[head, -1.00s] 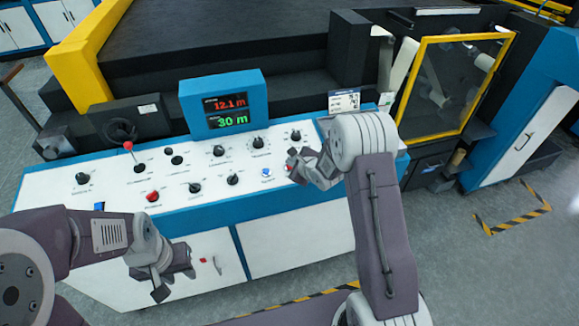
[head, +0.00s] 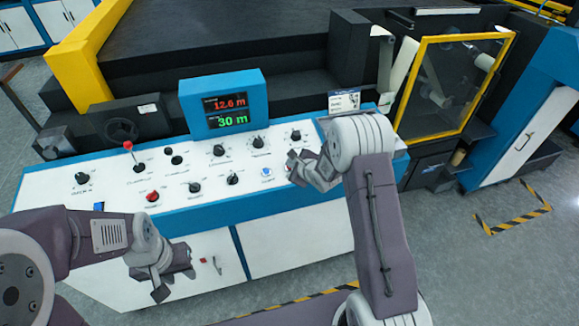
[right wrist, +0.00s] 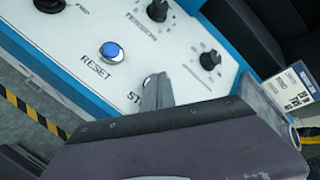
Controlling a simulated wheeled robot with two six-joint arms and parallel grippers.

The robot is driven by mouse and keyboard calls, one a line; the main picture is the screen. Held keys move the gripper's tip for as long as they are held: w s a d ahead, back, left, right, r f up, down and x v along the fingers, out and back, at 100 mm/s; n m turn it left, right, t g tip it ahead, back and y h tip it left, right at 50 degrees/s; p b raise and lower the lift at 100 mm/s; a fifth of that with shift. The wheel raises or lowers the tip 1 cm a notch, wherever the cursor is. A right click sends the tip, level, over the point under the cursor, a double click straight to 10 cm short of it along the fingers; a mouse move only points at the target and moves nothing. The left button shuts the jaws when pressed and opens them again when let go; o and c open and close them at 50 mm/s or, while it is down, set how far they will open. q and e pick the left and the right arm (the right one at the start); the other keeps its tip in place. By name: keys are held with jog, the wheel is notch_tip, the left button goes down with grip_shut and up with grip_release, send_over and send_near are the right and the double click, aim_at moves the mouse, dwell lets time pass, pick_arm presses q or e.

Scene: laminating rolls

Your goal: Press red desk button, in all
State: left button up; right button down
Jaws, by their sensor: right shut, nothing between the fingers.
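My right gripper (head: 293,160) is shut and empty, at the right part of the white control desk (head: 110,182). In the right wrist view its closed fingertips (right wrist: 157,88) cover a button at a label starting "ST". Only a pale rim of that button shows, and contact cannot be told. In the head view the gripper hides most of this spot. Another red button (head: 152,196) shows on the left half of the desk. My left gripper (head: 174,284) hangs in front of the desk's cabinet, its fingers apart and empty.
A blue RESET button (right wrist: 111,52) sits beside the covered button. Several black knobs (head: 258,142) and a red-tipped lever (head: 128,146) stand on the desk. A display (head: 224,105) reads 12.6 m and 30 m. A yellow-framed guard (head: 455,85) stands to the right.

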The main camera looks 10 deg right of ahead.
jog(key=shift+f, duration=0.15)
dwell(0.3)
jog(key=shift+s+r+p, duration=0.15)
jog(key=shift+r+p, duration=0.7)
jog(key=shift+p, duration=0.15)
jog(key=r+p, duration=0.2)
jog(key=s+r+p, duration=0.1)
jog(key=r+p, duration=0.1)
jog(key=shift+r+p, duration=0.4)
